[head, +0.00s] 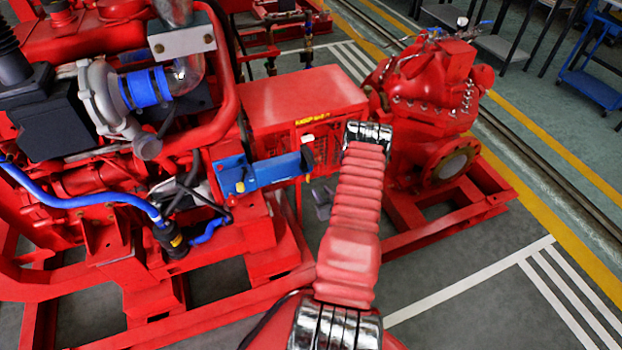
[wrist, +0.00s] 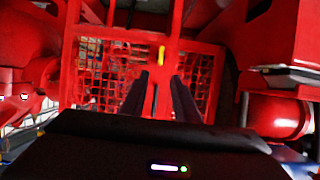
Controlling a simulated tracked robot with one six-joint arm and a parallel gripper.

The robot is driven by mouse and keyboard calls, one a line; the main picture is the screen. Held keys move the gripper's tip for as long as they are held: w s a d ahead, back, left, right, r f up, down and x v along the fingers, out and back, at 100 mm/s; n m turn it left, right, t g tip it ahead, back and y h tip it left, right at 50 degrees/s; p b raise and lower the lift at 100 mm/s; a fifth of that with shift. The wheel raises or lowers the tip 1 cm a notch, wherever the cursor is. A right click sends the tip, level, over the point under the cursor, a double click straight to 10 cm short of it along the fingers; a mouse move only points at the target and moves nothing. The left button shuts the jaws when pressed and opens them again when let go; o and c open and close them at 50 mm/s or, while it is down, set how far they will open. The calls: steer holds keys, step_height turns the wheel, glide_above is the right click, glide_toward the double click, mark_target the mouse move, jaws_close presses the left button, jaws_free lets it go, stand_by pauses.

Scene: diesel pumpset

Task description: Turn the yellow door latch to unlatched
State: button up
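The yellow door latch (wrist: 162,55) shows in the wrist view as a small upright bar on the red frame between two mesh panels. My gripper (wrist: 160,78) has two dark fingers standing apart, with a gap between them. The fingers point toward the door, and the latch appears just beyond and above the gap. Nothing is seen between the fingers, and I cannot tell the exact distance to the latch.
A red engine with a silver turbocharger (head: 105,95) and blue hose (head: 80,198) stands left. A red pump (head: 430,90) stands right on the red base frame. In the wrist view, a red cylinder (wrist: 275,115) and red housing flank the gripper. Grey floor is clear at lower right.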

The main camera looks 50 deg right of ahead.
mark_target(309, 177)
steer(key=shift+x, duration=6.85)
steer(key=shift+c, duration=0.7)
jaws_close()
steer(key=shift+s+d, duration=0.1)
steer(key=shift+d, duration=0.05)
